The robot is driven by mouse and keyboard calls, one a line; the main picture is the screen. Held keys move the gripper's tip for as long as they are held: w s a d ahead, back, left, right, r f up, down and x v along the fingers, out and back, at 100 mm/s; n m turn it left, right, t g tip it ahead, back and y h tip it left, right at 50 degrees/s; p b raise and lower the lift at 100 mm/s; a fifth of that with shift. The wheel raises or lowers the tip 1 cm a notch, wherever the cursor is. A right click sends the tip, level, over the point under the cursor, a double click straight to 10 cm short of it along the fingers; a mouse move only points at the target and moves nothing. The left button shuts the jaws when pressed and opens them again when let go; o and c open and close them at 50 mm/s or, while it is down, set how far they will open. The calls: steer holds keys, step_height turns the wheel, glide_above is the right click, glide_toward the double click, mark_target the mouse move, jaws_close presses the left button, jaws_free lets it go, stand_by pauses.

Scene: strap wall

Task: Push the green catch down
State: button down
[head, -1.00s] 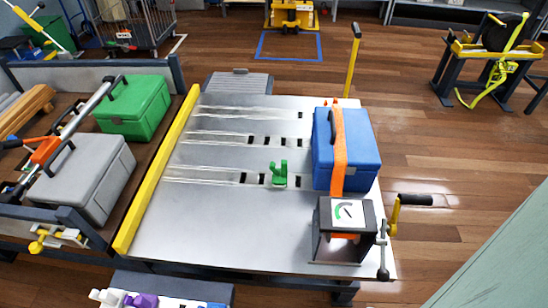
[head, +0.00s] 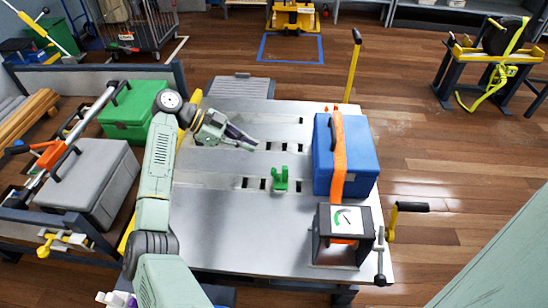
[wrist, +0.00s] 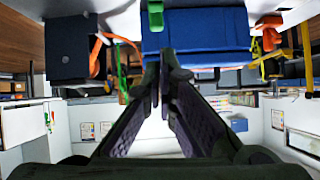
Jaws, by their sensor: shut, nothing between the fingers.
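The green catch (head: 280,179) stands upright on the metal table (head: 225,235), left of the blue box (head: 345,160). A green piece, which looks like the catch, shows at the top of the wrist view (wrist: 155,14) in front of the blue box. My gripper (head: 256,145) is above the table, left of and behind the catch, and apart from it. Its fingers are shut with nothing between them, and the fingertips also show in the wrist view (wrist: 164,68).
An orange strap (head: 338,160) runs over the blue box to a winch with a gauge (head: 343,219). A yellow rail edges the table's left side. Green (head: 138,108) and grey (head: 90,175) cases lie left. The table front is clear.

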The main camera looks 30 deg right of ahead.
mark_target(283, 169)
steer(key=shift+s+a+f+y, duration=0.15)
steer(key=shift+f, duration=0.2)
steer(key=shift+s+a+f+y, duration=0.1)
steer(key=shift+f+y, duration=0.05)
steer(key=shift+f, duration=0.2)
steer(key=p+x, duration=0.2)
steer(key=x, duration=0.6)
steer(key=shift+s+d, duration=0.25)
steer(key=shift+s, duration=0.05)
steer(key=shift+s+d+f, duration=0.3)
steer(key=shift+d+f, duration=0.1)
steer(key=shift+f, duration=0.15)
steer(key=shift+w+g, duration=0.1)
steer(key=shift+g, duration=0.2)
